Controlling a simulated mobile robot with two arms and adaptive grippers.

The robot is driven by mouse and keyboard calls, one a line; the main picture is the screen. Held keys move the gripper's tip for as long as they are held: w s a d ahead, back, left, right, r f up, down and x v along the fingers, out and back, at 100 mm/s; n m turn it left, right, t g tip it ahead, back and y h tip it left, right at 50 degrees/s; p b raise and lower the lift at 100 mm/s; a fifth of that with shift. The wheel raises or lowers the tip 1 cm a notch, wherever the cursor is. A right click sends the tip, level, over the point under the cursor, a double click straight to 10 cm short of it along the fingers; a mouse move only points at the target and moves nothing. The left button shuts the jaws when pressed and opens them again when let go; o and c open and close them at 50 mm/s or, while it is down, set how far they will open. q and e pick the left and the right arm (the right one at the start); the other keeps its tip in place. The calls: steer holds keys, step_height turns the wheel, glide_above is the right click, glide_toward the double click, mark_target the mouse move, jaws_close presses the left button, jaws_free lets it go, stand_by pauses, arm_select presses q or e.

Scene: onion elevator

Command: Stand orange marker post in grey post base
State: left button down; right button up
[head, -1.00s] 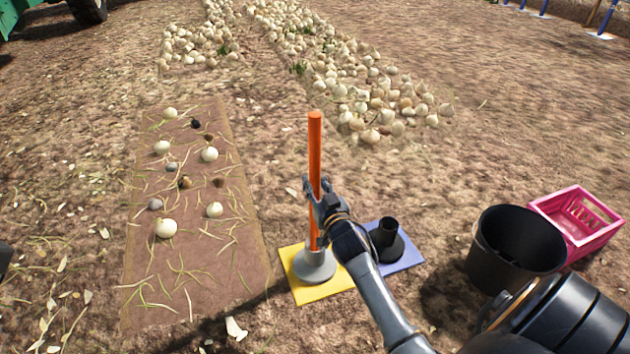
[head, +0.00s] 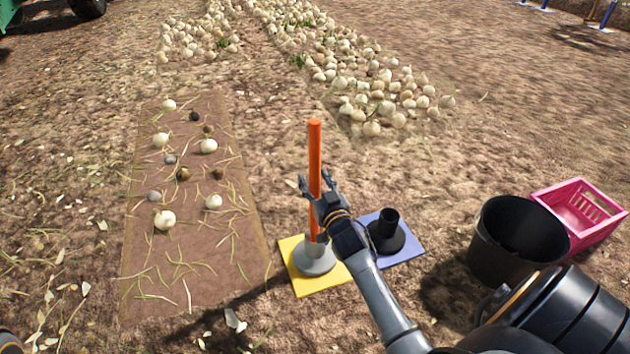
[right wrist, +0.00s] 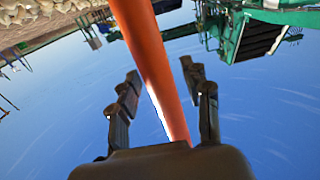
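The orange marker post (head: 315,150) stands upright with its lower end in the socket of the grey post base (head: 316,262), which rests on a yellow square. My right gripper (head: 317,182) is around the post at mid-height and is open. In the right wrist view the post (right wrist: 155,65) passes between the two spread fingers (right wrist: 162,78), with gaps on both sides. My left gripper is not seen; only a dark bit of what may be my left arm shows at the bottom left corner of the head view.
A black base (head: 387,232) stands empty on a blue square (head: 412,246) just right of the grey one. A black bucket (head: 490,255) and a pink crate (head: 598,228) are further right. A brown mat (head: 200,270) with onions and stones lies left. Onion rows lie behind.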

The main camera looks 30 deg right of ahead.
steer(key=shift+f, duration=0.15)
steer(key=shift+s, duration=0.2)
steer(key=v, duration=1.1)
steer(key=shift+s+a, duration=0.2)
steer(key=shift+s, duration=0.1)
steer(key=shift+r, duration=0.2)
